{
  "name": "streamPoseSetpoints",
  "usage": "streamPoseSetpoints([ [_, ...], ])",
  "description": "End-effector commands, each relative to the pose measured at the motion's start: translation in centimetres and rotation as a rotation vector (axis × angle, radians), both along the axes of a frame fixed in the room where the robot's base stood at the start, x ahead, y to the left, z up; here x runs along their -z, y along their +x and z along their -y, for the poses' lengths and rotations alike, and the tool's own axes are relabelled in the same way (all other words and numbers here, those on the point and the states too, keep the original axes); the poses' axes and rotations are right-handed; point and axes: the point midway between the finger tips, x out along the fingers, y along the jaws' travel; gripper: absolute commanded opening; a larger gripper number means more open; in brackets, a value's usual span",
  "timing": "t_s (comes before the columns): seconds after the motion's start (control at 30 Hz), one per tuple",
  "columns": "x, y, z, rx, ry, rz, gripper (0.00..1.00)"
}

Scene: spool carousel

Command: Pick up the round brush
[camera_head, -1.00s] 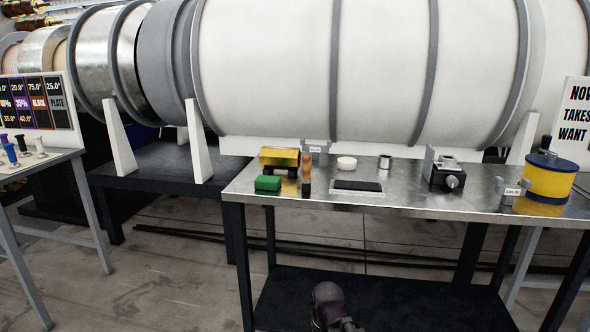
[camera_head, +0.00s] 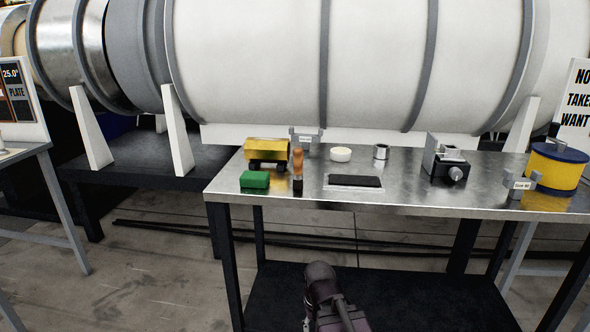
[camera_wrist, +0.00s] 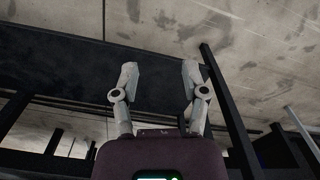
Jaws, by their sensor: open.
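What looks like the round brush (camera_head: 297,168) stands upright on the metal table in the head view, with an orange-brown handle on top and a dark lower end. It is just right of a green block and in front of the yellow-topped item. My gripper (camera_wrist: 159,78) is open and empty in the wrist view, its two fingers spread apart. My arm shows at the bottom of the head view, in front of and below the tabletop, away from the brush. The brush is not seen in the wrist view.
The metal table (camera_head: 400,199) also holds a green block (camera_head: 254,180), a yellow-topped item (camera_head: 268,150), a dark flat pad (camera_head: 354,181), a white disc (camera_head: 341,154), a small metal cylinder (camera_head: 381,151), a vise-like device (camera_head: 446,160) and a yellow-blue spool (camera_head: 556,170). A large white drum stands behind.

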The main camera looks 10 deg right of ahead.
Motion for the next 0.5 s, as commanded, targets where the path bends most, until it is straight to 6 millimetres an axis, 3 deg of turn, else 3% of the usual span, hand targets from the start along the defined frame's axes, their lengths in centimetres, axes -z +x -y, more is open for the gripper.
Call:
streamPoseSetpoints([
  [0.13, 0.0, 0.0, 0.0, 0.000, 0.000, 0.000, 0.60],
  [0.2, 0.0, 0.0, 0.0, -0.001, -0.001, 0.000, 0.81],
  [0.5, -2.1, 1.3, 0.2, -0.091, -0.050, 0.003, 0.82],
])
